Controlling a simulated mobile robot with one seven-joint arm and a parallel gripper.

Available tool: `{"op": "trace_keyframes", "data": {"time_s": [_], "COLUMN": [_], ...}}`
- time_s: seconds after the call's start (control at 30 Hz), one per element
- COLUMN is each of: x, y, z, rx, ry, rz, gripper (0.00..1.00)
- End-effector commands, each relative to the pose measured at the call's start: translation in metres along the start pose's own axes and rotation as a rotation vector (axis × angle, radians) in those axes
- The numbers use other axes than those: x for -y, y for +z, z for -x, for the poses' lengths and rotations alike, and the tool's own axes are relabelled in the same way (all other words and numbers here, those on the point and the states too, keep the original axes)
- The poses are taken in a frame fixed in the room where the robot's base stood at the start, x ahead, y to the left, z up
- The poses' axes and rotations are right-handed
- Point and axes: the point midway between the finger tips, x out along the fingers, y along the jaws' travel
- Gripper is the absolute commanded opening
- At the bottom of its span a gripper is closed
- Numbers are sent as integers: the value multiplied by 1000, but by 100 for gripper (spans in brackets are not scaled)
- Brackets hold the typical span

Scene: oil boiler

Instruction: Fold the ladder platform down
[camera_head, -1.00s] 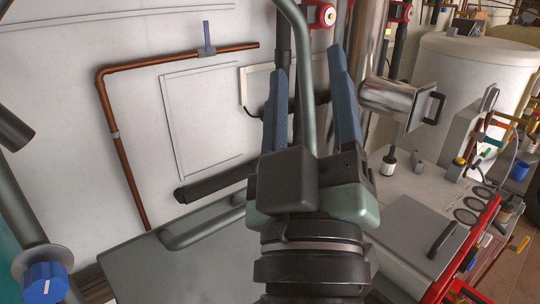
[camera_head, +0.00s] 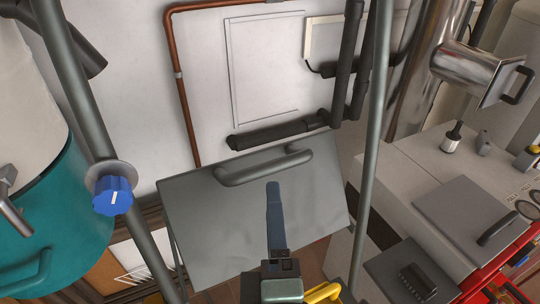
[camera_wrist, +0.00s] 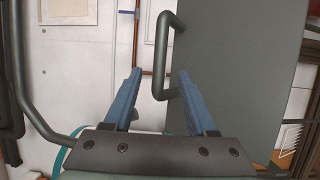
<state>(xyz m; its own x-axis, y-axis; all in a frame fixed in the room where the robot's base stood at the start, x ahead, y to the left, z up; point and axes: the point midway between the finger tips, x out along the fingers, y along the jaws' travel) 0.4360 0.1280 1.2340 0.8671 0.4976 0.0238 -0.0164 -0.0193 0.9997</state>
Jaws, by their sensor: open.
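The ladder platform is a flat grey metal panel (camera_head: 215,235) with a grey tubular handle (camera_head: 265,167) along its upper edge. It stands tilted between two grey rails in the head view. My gripper (camera_head: 273,186) is seen edge-on in front of the panel, its blue fingers pointing up the picture below the handle. In the wrist view the gripper (camera_wrist: 158,76) is open, with one finger on each side. The handle (camera_wrist: 160,60) shows beyond and between the fingertips, on the left edge of the panel (camera_wrist: 240,75). I see no contact with it.
A blue knob (camera_head: 112,195) sits on the left rail, near a teal vessel (camera_head: 60,220). A black pipe (camera_head: 285,132) runs behind the platform's top edge. At the right is a boiler top with a grey lid (camera_head: 470,215).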

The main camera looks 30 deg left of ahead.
Motion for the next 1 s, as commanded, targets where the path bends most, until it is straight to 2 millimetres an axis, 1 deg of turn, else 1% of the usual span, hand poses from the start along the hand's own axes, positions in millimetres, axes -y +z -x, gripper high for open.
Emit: {"op": "trace_keyframes", "data": {"time_s": [0.03,0.2,0.37,0.47,0.6,0.7,0.83,1.0], "x": [4,4,1,-4,-4,-4,-2,-1], "y": [0,2,1,2,1,1,2,2], "z": [-4,-18,-40,-58,-84,-98,-112,-120], "rx": [0,5,4,4,4,4,5,5], "ry": [6,6,3,-1,-1,-1,0,-1], "rz": [3,3,1,-2,-2,-2,-1,-1], "gripper": [57,57,57,57,57,57,57,57]}}
